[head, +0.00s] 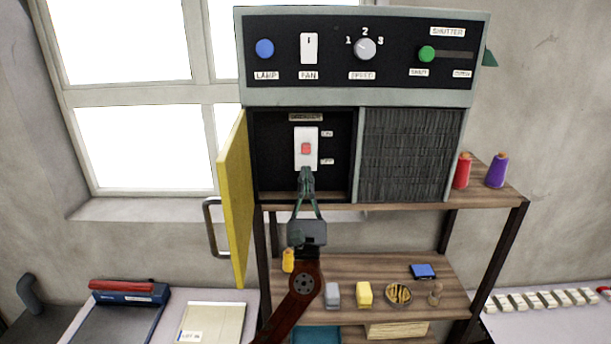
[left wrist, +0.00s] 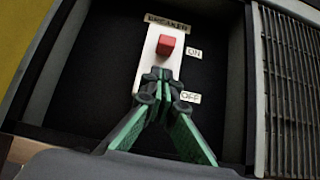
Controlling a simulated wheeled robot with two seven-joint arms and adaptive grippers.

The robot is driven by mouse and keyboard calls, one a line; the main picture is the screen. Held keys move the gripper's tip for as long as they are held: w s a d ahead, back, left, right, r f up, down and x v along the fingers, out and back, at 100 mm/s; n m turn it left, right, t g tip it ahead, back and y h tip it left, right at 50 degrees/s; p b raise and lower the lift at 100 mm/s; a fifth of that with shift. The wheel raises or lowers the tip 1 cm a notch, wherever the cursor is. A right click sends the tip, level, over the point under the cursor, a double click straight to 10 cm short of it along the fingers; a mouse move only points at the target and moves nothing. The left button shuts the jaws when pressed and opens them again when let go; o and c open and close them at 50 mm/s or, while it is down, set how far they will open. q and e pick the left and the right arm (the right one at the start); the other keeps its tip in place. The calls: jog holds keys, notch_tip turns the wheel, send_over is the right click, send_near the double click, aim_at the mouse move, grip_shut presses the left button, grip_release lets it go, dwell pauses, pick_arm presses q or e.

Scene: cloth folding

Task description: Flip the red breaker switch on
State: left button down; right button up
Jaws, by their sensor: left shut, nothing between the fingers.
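The red breaker switch (head: 306,149) sits on a white plate (head: 299,160) inside the open dark compartment, with an ON label above and an OFF label below at its right. In the left wrist view the red switch (left wrist: 166,45) lies near the ON label (left wrist: 194,52). My left gripper (head: 306,172) is shut and empty, its tips just below the red switch, over the lower part of the plate. In the left wrist view its closed fingertips (left wrist: 160,80) cover the plate's lower end, beside the OFF label (left wrist: 190,97). I cannot tell whether they touch the plate. My right gripper is not in view.
The yellow door (head: 234,200) stands open at the compartment's left. A slatted panel (head: 408,155) is at its right. A control panel (head: 330,97) with knobs is above. A wooden shelf (head: 390,272) below holds small items. Red (head: 462,171) and purple (head: 497,171) spools stand at the right.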

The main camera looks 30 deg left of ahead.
pick_arm(q)
jog(key=b+v, duration=0.3)
jog(key=v, duration=0.7)
jog(key=shift+f, duration=0.2)
jog(key=shift+d, duration=0.15)
